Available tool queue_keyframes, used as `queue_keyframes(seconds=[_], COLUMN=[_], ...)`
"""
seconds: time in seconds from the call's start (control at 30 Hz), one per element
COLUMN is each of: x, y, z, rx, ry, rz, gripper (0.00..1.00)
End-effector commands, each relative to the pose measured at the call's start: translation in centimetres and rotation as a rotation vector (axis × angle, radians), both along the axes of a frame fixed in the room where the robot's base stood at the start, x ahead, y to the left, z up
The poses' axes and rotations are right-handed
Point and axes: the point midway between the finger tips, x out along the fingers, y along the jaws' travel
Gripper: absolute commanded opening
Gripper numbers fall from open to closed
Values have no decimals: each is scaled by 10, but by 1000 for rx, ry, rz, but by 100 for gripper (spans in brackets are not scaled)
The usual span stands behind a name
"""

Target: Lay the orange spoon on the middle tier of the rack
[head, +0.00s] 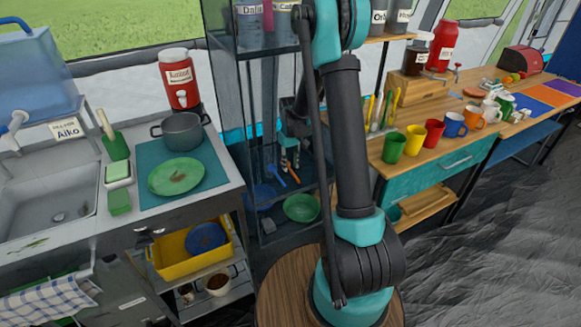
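The rack (238,110) is a dark, see-through shelf unit in the middle of the head view, partly hidden by my arm. My gripper (290,164) is inside the rack, pointing down below the upper shelf. A small orange thing, apparently the orange spoon (293,173), shows just under the fingertips, slanting down to the right. It is too small to tell whether the fingers hold it or whether it rests on the middle tier. A blue utensil (278,176) is just left of it.
Labelled jars (249,22) stand on the rack's upper shelf. A green bowl (301,208) and a blue dish (262,195) sit lower in the rack. The sink counter (222,184) is left, with a pot (182,131). A wooden counter (430,150) with several mugs is right.

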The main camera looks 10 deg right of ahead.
Motion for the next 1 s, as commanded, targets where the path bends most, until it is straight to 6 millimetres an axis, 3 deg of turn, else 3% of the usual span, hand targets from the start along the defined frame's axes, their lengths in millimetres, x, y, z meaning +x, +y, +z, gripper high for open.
queue_keyframes(seconds=[0.23, 0.47, 0.57, 0.67, 1.0], x=[-1, -3, -14, -36, -144], y=[0, -1, -4, -9, -30], z=[40, 61, 70, 84, 118], rx=[0, 0, 1, 5, 25], ry=[0, -3, -16, -47, -184], rz=[0, -3, -15, -41, -161], gripper=[31, 31, 31, 31, 31])
